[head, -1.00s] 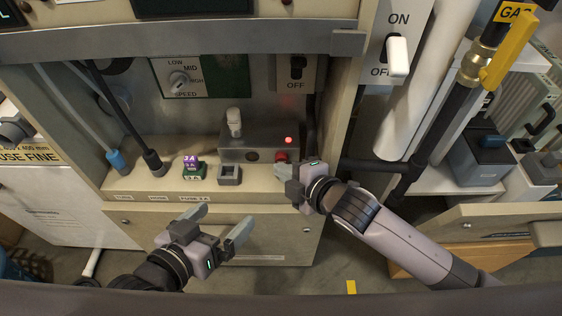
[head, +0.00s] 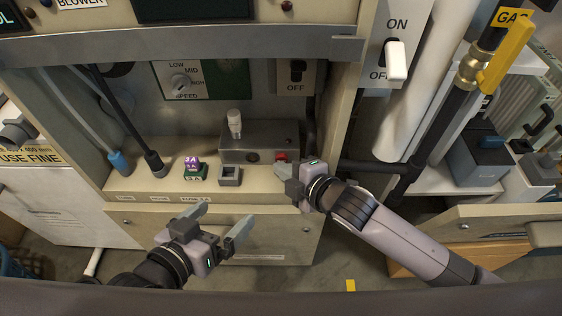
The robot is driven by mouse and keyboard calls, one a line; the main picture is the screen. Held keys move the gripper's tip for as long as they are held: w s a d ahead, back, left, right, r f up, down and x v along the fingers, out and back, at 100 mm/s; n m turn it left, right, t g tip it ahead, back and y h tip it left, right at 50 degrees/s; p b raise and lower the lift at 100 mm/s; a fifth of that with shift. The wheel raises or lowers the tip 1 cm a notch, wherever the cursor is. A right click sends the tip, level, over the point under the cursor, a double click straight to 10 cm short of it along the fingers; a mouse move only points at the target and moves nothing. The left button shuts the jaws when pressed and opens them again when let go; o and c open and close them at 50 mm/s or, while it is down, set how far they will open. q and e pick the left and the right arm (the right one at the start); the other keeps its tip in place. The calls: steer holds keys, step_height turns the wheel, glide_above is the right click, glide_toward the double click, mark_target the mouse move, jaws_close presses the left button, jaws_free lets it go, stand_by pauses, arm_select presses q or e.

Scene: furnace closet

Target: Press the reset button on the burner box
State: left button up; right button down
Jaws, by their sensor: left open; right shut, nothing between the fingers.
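The burner box (head: 262,142) is a grey metal box on the shelf inside the open cabinet. Its red reset button (head: 281,156) shows at the right of its front face. My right gripper (head: 282,170) is shut and empty, its fingertips just below and in front of the red button. I cannot tell whether they touch it. No lit indicator shows on the box top. My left gripper (head: 215,225) is open and empty, low in front of the cabinet's lower panel, away from the box.
A purple-and-green fuse block (head: 193,167) and a small grey socket (head: 230,176) sit on the shelf left of the box. Hoses stand further left. A switch panel (head: 396,45) and a black gas pipe with a yellow handle (head: 508,52) are at the right.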

steer(key=shift+s+d, duration=0.1)
steer(key=shift+s, duration=0.1)
steer(key=s+p, duration=0.2)
steer(key=s, duration=0.1)
steer(key=shift+s+r, duration=0.15)
steer(key=s+p, duration=0.1)
steer(key=s, duration=0.1)
steer(key=shift+s, duration=0.4)
stand_by(0.7)
